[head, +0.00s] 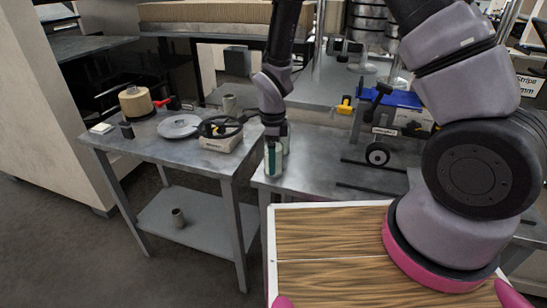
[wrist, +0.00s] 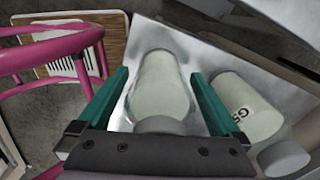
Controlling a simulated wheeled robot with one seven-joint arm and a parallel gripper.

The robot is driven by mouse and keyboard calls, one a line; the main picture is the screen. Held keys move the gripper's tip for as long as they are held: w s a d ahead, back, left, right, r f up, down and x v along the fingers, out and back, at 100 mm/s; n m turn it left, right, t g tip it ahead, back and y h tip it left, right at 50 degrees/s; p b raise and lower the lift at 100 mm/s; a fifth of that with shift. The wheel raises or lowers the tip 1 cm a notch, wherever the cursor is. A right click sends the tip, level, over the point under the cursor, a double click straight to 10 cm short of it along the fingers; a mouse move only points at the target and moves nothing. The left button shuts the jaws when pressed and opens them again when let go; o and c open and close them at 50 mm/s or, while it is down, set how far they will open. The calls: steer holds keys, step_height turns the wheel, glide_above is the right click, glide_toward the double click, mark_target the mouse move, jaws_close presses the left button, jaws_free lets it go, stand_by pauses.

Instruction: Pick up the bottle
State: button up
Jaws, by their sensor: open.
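My gripper (wrist: 160,76) is open, with its teal fingers on either side of a pale, whitish-green bottle (wrist: 162,95) in the wrist view. There seem to be gaps between the fingers and the bottle; contact is not clear. A second pale bottle (wrist: 246,108) with dark lettering stands just right of the right finger, outside the jaws. In the head view my gripper (head: 273,160) points down at the left end of the grey metal table (head: 318,165). A pale bottle (head: 286,142) shows partly behind it; which of the two it is I cannot tell.
A lower steel cart (head: 150,150) at left holds a tan roll (head: 135,104), a grey disc (head: 180,126) and a scale-like device (head: 221,138). A blue machine (head: 395,110) stands to the right on the table. My arm and wooden-topped base fill the foreground.

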jaws_close()
